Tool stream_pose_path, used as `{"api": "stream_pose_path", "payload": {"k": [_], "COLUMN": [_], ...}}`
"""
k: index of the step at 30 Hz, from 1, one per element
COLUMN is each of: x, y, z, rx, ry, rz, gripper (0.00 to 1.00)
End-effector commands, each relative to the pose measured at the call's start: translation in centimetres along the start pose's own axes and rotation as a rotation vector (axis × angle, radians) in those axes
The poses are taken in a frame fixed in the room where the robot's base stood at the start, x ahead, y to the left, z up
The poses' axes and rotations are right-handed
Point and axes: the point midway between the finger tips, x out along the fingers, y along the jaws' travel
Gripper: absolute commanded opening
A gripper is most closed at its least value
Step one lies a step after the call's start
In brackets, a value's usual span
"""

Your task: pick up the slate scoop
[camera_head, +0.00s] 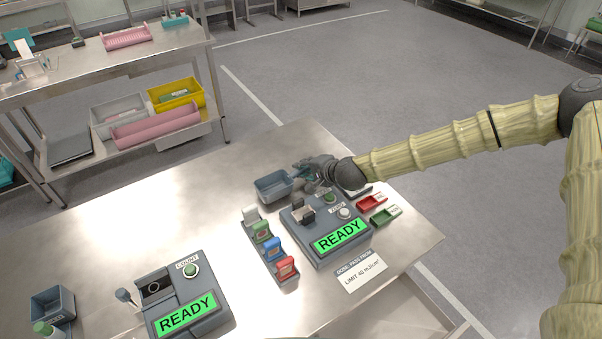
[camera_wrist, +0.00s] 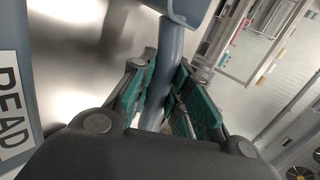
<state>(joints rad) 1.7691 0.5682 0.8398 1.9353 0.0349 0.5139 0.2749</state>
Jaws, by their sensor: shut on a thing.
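The slate scoop (camera_head: 273,185) is a blue-grey, box-shaped scoop at the far edge of the metal table, behind the right-hand machine. In the wrist view its handle (camera_wrist: 168,60) runs down between the teal finger pads, and part of its bowl (camera_wrist: 182,10) shows at the top edge. My gripper (camera_head: 308,171) reaches in from the right and is shut on the handle; the wrist view shows the pads on both sides of it (camera_wrist: 164,92). I cannot tell whether the scoop touches the table.
A machine with a READY screen (camera_head: 341,236) stands just in front of the scoop. A rack of coloured blocks (camera_head: 289,283), a red tray (camera_head: 372,203) and a green tray (camera_head: 386,215) are nearby. Another READY machine (camera_head: 187,313) stands front left. The table's far left is bare.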

Motion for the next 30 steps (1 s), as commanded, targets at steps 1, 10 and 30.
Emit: {"api": "stream_pose_path", "payload": {"k": [1, 10, 30], "x": [-0.2, -2.2, -5.1], "y": [-0.3, -3.3, -7.6], "z": [0.0, 0.0, 0.0], "rx": [-0.001, -0.002, 0.000], "ry": [0.000, 0.000, 0.001], "rz": [-0.001, -0.002, 0.000], "gripper": [0.00, 0.00, 0.00]}}
